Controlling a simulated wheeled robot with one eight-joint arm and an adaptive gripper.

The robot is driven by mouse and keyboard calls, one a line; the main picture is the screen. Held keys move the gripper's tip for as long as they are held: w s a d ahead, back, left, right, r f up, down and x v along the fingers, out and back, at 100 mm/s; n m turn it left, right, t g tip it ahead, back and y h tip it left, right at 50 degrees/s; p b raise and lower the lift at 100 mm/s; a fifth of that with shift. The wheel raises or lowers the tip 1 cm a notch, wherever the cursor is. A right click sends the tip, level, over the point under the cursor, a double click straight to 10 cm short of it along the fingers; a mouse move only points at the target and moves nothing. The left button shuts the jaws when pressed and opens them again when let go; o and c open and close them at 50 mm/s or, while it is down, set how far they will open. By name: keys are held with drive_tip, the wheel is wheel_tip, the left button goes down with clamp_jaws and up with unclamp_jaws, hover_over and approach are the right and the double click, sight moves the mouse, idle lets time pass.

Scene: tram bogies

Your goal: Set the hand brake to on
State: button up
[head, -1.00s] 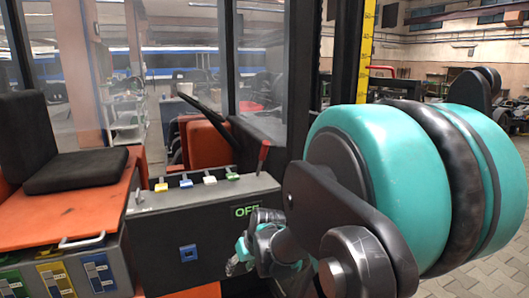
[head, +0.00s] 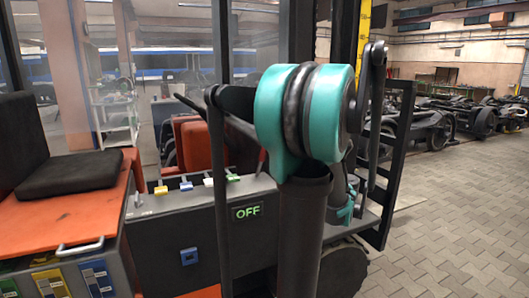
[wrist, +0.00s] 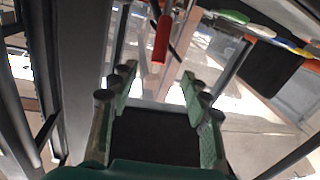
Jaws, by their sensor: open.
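The hand brake lever's red handle (wrist: 162,40) shows in the wrist view, just beyond and above the fingertips. In the head view my arm hides it. My gripper (wrist: 162,80) is open and empty in the wrist view, its two green fingers apart with a gap between them and the red handle. In the head view only a small teal part of my gripper (head: 347,207) shows at the right end of the grey console, behind my arm. The display (head: 247,211) on the console front reads OFF in green.
The grey console (head: 150,235) carries small yellow (head: 161,190), blue (head: 186,185), white (head: 208,182) and green (head: 232,177) levers. A black seat (head: 75,172) on an orange base stands at left. Dark cab posts rise behind. Paved floor (head: 445,230) is clear at right.

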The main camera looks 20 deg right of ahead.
sight(265, 156)
drive_tip(key=w+a, duration=0.1)
drive_tip(key=w, duration=0.4)
drive_tip(key=w+a, duration=0.1)
drive_tip(key=w, duration=0.5)
drive_tip(key=w+a, duration=0.1)
drive_tip(key=w, duration=0.4)
drive_tip(key=shift+w+a, duration=0.3)
drive_tip(key=shift+w, duration=0.1)
drive_tip(key=shift+c, duration=0.4)
clamp_jaws()
